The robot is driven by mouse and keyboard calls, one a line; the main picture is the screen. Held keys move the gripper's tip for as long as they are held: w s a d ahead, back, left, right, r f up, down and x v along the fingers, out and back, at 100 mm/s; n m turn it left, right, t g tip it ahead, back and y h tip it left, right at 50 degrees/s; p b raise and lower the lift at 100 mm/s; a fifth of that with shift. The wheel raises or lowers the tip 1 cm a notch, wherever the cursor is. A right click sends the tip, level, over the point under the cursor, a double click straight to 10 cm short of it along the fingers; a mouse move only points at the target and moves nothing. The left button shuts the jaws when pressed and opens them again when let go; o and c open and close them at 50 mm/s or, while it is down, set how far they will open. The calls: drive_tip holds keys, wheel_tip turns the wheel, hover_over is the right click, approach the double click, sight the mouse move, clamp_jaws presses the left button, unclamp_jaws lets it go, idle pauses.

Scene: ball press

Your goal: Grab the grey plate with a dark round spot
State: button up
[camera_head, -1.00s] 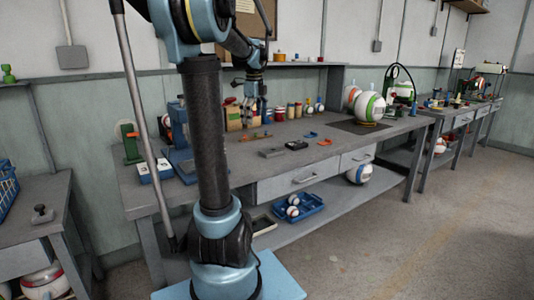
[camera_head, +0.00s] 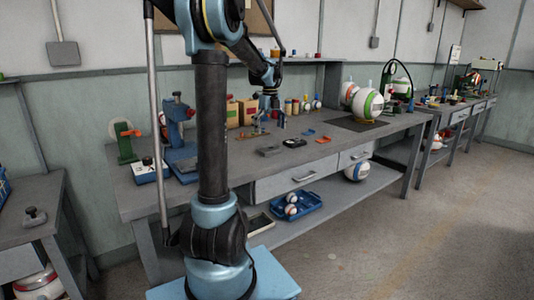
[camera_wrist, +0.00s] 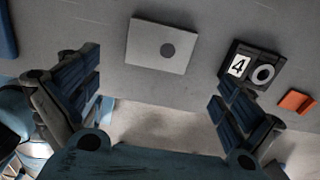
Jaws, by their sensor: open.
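The grey plate (camera_wrist: 145,47) with a dark round spot lies flat on the bench, in the upper middle of the wrist view. In the head view the plate (camera_head: 269,151) is small, near the bench's front edge, and its spot is too small to make out. My gripper (camera_wrist: 155,88) is open and empty, its two fingers spread wide to the left and right below the plate in the wrist view. In the head view my gripper (camera_head: 270,114) is above the bench, behind the plate in the picture. The fingers do not touch the plate.
A black block with a white "4" tile and a round grey part (camera_wrist: 250,68) lies right of the plate. An orange piece (camera_wrist: 296,102) is farther right. A blue press (camera_head: 177,125) stands at the bench's left. Bare bench surrounds the plate.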

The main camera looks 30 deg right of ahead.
sight(269, 148)
drive_tip(key=shift+w+f, duration=0.2)
drive_tip(key=shift+f, duration=4)
drive_tip(key=shift+c, duration=0.2)
drive_tip(key=c, duration=1.2)
